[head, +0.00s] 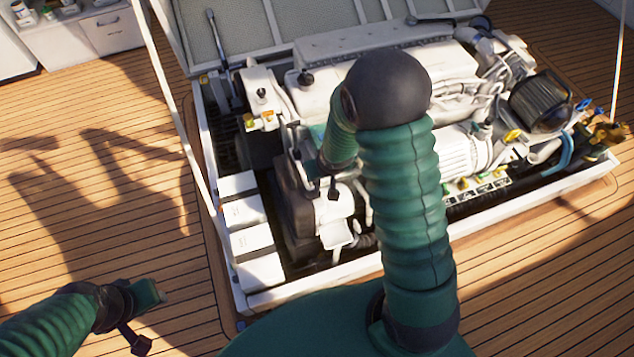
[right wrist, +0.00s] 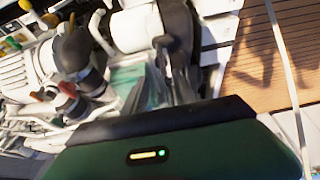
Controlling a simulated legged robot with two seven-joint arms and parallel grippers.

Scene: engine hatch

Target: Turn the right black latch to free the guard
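In the right wrist view my right gripper (right wrist: 168,78) has its dark fingers over a translucent green plate (right wrist: 127,76), which may be the guard. A dark upright part (right wrist: 174,28) lies just past the fingertips; I cannot tell whether it is the latch or whether they touch it. The fingers blend with dark parts, so their opening is unclear. In the head view my right arm bends down over the engine and hides much of this spot. Black knobs (head: 262,93) and (head: 306,78) stand on the engine's left side. My left gripper (head: 150,294) is low over the deck at lower left.
The white engine (head: 455,150) sits in an open hatch with a white rim (head: 520,215). The raised hatch lid (head: 290,25) stands behind it. White boxes (head: 250,240) line the left edge. A thin pole (head: 170,95) rises at left. The wooden deck (head: 70,200) is clear.

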